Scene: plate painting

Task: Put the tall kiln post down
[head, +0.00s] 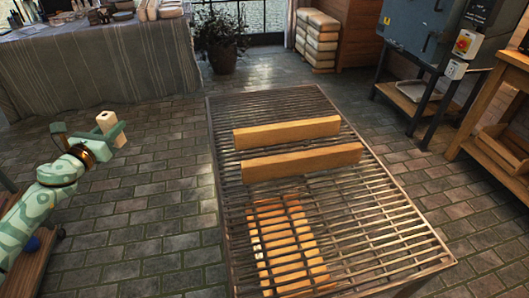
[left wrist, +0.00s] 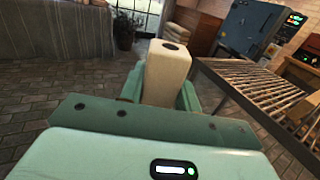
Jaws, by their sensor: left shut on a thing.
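The tall kiln post is a pale cream block with a dark hole in its top. In the head view the post (head: 106,121) is in my left gripper (head: 104,138), at the left, over the brick floor and apart from the slatted table. In the left wrist view the post (left wrist: 166,75) stands upright between the fingers of my left gripper (left wrist: 163,92), which is shut on it. The post's lower end is hidden there by the gripper body. My right gripper is not in view.
A slatted metal table (head: 222,150) stands in the middle, with two long wooden bars (head: 287,132) lying across it. Its front and right slats are bare. A cloth-covered table (head: 100,65) is at the back left. A grey kiln (head: 425,30) stands at the back right.

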